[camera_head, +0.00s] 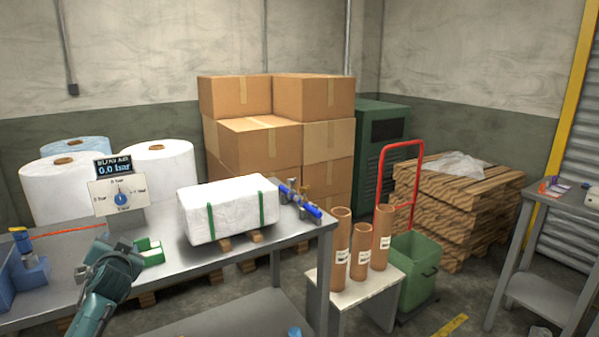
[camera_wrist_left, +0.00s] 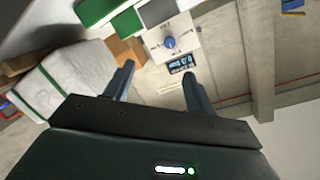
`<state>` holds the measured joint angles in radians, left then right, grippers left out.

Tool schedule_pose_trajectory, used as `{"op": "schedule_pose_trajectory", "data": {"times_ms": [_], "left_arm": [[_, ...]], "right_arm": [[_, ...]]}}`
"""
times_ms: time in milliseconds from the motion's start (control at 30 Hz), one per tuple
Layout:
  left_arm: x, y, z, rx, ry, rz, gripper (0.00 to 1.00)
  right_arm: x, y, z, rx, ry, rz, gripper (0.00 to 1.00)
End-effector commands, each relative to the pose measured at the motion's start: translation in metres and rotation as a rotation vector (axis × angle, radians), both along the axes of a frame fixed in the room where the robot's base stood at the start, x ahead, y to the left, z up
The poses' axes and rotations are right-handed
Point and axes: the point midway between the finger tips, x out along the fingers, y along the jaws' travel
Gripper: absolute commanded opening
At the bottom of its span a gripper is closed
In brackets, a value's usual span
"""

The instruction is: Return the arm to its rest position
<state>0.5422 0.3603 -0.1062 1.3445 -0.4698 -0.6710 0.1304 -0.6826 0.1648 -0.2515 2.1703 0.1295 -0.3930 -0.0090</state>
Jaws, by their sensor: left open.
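My left arm comes in from the bottom left in the head view, and its gripper end (camera_head: 108,268) is above the near part of the grey metal table (camera_head: 185,256). In the wrist view the left gripper (camera_wrist_left: 158,78) has its two fingers apart with nothing between them. Beyond the fingers is a white panel (camera_wrist_left: 165,40) with a blue knob and a small dark display. The panel also shows in the head view (camera_head: 106,197), where its display reads 0.0 bar. My right gripper is in neither view.
A white wrapped block (camera_head: 222,212) with green straps lies on the table. Green and white blocks (camera_head: 150,252) sit beside my gripper. A blue valve pipe (camera_head: 300,200) is at the table's right end. Brown tubes (camera_head: 340,250) stand on a low stand, beside a green bin (camera_head: 415,268).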

Motion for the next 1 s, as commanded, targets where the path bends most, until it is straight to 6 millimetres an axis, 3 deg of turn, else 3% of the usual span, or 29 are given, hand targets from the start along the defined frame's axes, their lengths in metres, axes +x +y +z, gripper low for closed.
{"op": "schedule_pose_trajectory", "data": {"times_ms": [33, 367, 400, 567, 767, 900, 1000], "left_arm": [[0.006, -0.013, 0.001, -0.044, -0.029, -0.052, 0.55], [0.023, -0.067, 0.021, -0.306, -0.203, -0.319, 0.55], [0.015, -0.076, 0.001, -0.314, -0.178, -0.33, 0.55], [-0.019, -0.108, -0.056, -0.338, -0.1, -0.366, 0.55], [-0.087, -0.156, -0.135, -0.399, 0.019, -0.419, 0.55], [-0.164, -0.198, -0.191, -0.475, 0.124, -0.455, 0.55], [-0.227, -0.227, -0.22, -0.543, 0.198, -0.473, 0.55]], "right_arm": [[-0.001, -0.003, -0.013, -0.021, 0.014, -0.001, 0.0], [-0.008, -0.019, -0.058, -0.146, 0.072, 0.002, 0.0], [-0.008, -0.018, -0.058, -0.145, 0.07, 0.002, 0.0], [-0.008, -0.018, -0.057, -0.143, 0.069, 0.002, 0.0], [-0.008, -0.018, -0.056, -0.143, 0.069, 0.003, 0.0], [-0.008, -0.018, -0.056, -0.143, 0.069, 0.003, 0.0], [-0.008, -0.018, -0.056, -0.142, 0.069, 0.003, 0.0]]}}
